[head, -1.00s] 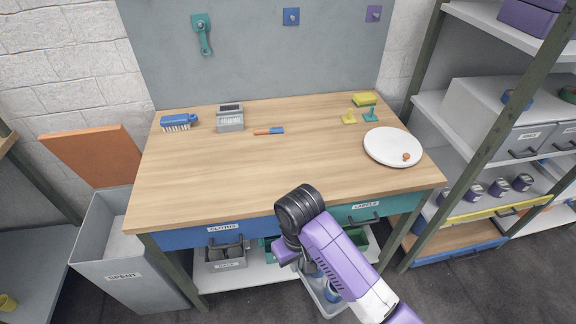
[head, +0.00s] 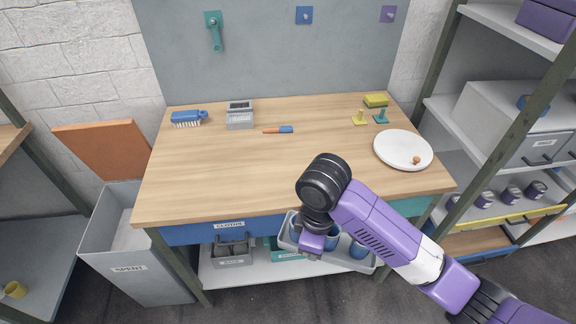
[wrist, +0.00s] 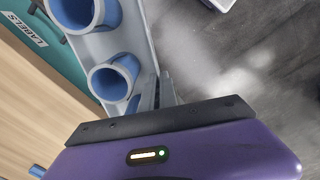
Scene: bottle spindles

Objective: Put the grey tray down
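The grey tray (head: 350,264) is in the air at the front edge of the workbench, in front of the drawers. It carries blue, hollow, cup-like spindles (head: 359,250), partly hidden by my arm. My gripper (head: 311,250) is at the left part of the tray in the head view. In the wrist view the tray's grey wall (wrist: 141,40) runs down to my gripper, with two open blue spindles (wrist: 113,77) beside it. My gripper appears shut on the tray's edge; the fingertips are mostly hidden.
The wooden benchtop (head: 230,180) is wide and clear in its middle and front. A white plate (head: 398,145) is at right. A SPENT bin (head: 130,265) stands left.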

